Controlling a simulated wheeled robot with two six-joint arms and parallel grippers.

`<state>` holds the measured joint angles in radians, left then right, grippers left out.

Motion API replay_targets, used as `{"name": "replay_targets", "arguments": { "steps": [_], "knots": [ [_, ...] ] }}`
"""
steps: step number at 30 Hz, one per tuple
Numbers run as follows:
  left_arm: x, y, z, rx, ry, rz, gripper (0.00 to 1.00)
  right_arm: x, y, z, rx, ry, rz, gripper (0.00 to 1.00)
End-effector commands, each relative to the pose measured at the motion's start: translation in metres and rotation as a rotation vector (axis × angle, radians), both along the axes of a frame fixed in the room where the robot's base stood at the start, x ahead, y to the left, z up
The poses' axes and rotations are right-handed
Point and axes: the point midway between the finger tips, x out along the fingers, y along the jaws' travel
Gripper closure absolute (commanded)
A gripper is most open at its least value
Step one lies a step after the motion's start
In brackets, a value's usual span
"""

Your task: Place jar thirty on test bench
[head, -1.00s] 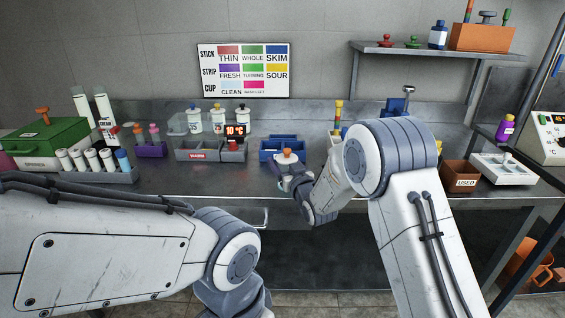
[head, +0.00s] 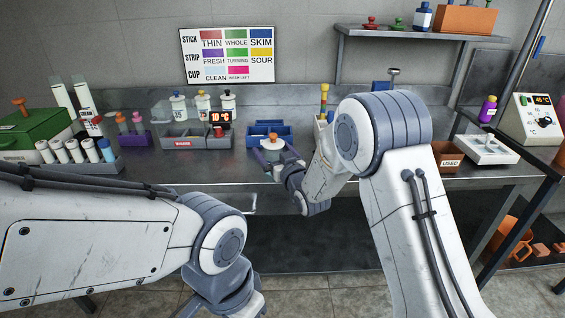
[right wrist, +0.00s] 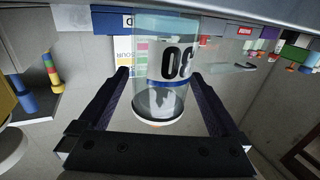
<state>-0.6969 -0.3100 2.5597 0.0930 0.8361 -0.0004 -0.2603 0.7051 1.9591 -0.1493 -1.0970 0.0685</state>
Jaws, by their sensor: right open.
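The jar (head: 272,145) has a white lid with an orange knob and stands at the front of the blue tray area on the steel bench (head: 200,172). In the right wrist view the clear jar (right wrist: 162,95) shows upside down, with a blue band and a label reading 30. My right gripper (head: 268,163) is open, its fingers on either side of the jar, with a visible gap at the left finger in the wrist view. The jar's base is hidden in the head view.
A blue tray (head: 256,130) is right behind the jar. A grey compartment tray (head: 184,142) with white-labelled jars behind it stands to the left. A brown USED bin (head: 448,157) and white tray (head: 487,148) are at the right. Bare bench lies left of the jar.

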Motion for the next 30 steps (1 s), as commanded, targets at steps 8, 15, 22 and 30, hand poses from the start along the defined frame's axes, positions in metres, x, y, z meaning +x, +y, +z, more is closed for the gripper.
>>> {"name": "replay_targets", "arguments": {
  "steps": [8, 15, 22, 30],
  "knots": [
    [0.000, 0.000, -0.007, 0.000, 0.000, 0.000, 0.51, -0.056, -0.024, -0.001, -0.001, 0.001, -0.001, 0.01],
    [0.000, 0.000, -0.010, 0.000, 0.000, 0.000, 0.51, -0.084, -0.035, 0.000, -0.001, -0.001, -0.001, 0.01],
    [0.000, 0.000, -0.010, 0.000, 0.000, 0.000, 0.51, -0.089, -0.036, 0.000, -0.003, 0.005, 0.001, 0.01],
    [0.000, 0.000, -0.010, 0.000, 0.000, 0.000, 0.51, -0.128, -0.007, -0.017, -0.140, 0.287, 0.034, 0.01]
  ]
}}
